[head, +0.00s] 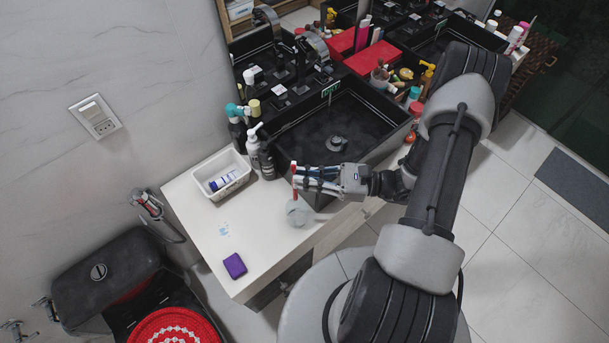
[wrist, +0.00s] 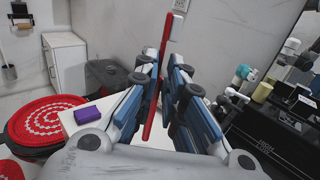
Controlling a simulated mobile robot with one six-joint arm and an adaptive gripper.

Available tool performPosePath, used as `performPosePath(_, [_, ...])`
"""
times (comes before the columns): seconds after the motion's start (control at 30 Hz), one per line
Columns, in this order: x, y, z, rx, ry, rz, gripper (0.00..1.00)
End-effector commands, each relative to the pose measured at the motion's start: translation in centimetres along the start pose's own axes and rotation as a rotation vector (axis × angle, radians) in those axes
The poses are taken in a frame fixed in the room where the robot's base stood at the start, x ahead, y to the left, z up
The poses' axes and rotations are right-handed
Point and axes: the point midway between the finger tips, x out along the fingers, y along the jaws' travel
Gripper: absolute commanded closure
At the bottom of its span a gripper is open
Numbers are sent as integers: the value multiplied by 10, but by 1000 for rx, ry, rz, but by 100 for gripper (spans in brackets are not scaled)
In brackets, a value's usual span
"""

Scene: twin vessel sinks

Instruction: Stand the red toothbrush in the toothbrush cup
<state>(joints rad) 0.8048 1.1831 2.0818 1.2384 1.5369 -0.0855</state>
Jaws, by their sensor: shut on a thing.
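My gripper (head: 297,178) is above the counter, just left of the near vessel sink. It is shut on the red toothbrush (head: 293,167). In the wrist view, the toothbrush (wrist: 165,40) stands lengthwise between the fingers of my gripper (wrist: 165,78), sticking out past the tips. A clear round cup (head: 298,213), which looks like the toothbrush cup, stands on the counter right below the fingertips. Its rim is partly hidden by the gripper, so I cannot tell whether the brush reaches into it.
A white basket (head: 203,189) with a blue-and-white tube stands at the left, by several bottles (head: 253,148). A purple box (head: 235,265) lies near the counter's front edge. The black sink (head: 365,110) is right behind my gripper. The counter's left middle is mostly clear.

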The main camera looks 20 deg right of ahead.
Motion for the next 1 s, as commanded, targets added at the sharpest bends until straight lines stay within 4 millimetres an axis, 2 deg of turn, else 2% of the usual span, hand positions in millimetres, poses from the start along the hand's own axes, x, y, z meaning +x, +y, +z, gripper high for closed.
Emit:
performPosePath(0.1, [0,0,-13,1,0,1,100])
performPosePath(1.0, [0,-2,-85,0,1,2,100])
